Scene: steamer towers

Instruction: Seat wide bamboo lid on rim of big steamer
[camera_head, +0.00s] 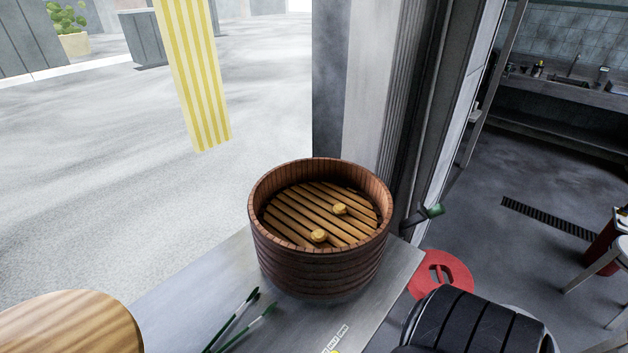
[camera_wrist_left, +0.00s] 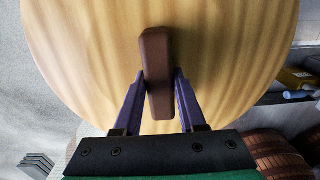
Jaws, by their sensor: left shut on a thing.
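The big steamer (camera_head: 320,270) is a round dark-brown wooden tub standing upright at the middle of the head view. Its top is open, with a slatted floor and two small yellowish buns (camera_head: 339,209) inside. The wide bamboo lid (camera_head: 70,325) is a pale striped disc at the lower left, apart from the steamer and partly cut off by the frame. In the left wrist view the lid (camera_wrist_left: 80,50) fills most of the picture. My left gripper (camera_wrist_left: 159,76) is shut on the lid's brown bar handle (camera_wrist_left: 157,45). My right gripper is not visible.
The steamer stands on a grey metal counter (camera_head: 190,290), beside a wall post (camera_head: 360,90). A dark ribbed round object (camera_head: 470,325) and a red disc (camera_head: 440,278) are at right. Round wooden steamers (camera_wrist_left: 275,155) show at the wrist view's lower right.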

